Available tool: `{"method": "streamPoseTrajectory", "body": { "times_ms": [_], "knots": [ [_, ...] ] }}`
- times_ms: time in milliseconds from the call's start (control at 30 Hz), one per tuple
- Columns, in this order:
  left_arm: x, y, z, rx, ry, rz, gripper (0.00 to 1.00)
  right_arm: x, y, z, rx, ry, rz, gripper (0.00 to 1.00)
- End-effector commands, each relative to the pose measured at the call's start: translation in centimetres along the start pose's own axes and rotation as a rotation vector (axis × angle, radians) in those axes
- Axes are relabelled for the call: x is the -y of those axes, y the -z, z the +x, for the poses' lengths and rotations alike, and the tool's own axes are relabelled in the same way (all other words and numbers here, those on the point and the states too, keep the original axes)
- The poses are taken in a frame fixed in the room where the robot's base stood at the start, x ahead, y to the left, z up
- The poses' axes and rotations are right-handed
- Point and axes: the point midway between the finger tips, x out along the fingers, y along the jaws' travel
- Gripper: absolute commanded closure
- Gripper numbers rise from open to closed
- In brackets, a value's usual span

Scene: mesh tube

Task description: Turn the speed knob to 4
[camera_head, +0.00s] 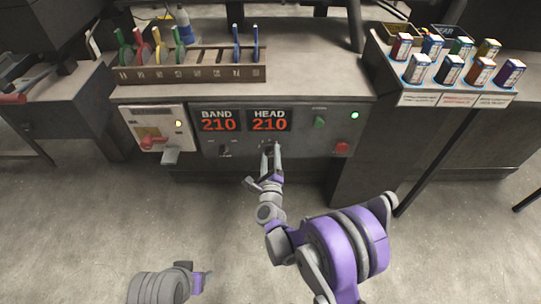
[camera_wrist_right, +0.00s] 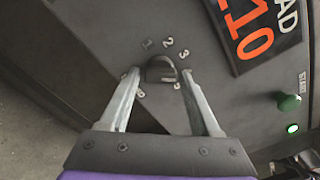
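The speed knob (camera_wrist_right: 161,70) is a small dark round knob on the grey panel, with numbers 1, 2 and 3 printed around its upper side. Lower marks are partly hidden or too small to read. Where the knob points is not clear. My right gripper (camera_wrist_right: 160,76) is open, its two fingers on either side of the knob with gaps showing. In the head view my right gripper (camera_head: 271,149) is at the panel just below the HEAD display (camera_head: 269,120) and covers the knob. My left gripper (camera_head: 204,281) is low at the left, away from the panel; its fingers are unclear.
A BAND display (camera_head: 218,120) reads 210, as does HEAD. A small switch (camera_head: 224,150) is below BAND. A green button (camera_head: 319,122) and red button (camera_head: 342,147) are to the right. The floor is clear.

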Motion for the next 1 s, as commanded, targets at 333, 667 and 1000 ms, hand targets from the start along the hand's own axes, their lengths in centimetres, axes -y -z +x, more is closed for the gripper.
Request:
{"method": "streamPoseTrajectory", "body": {
  "times_ms": [333, 667, 1000],
  "knots": [
    [0.0, 0.0, 0.0, 0.000, 0.000, 0.000, 0.39, 0.0, 0.0, 0.0, 0.000, 0.000, -0.001, 0.22],
    [0.0, 0.1, -0.8, -0.001, 0.000, 0.000, 0.39, 0.1, -0.1, -4.7, 0.002, 0.000, 0.000, 0.22],
    [0.0, 0.2, -1.3, -0.001, 0.000, 0.000, 0.39, 0.0, -0.1, -10.2, 0.001, 0.000, -0.001, 0.22]
  ]
}}
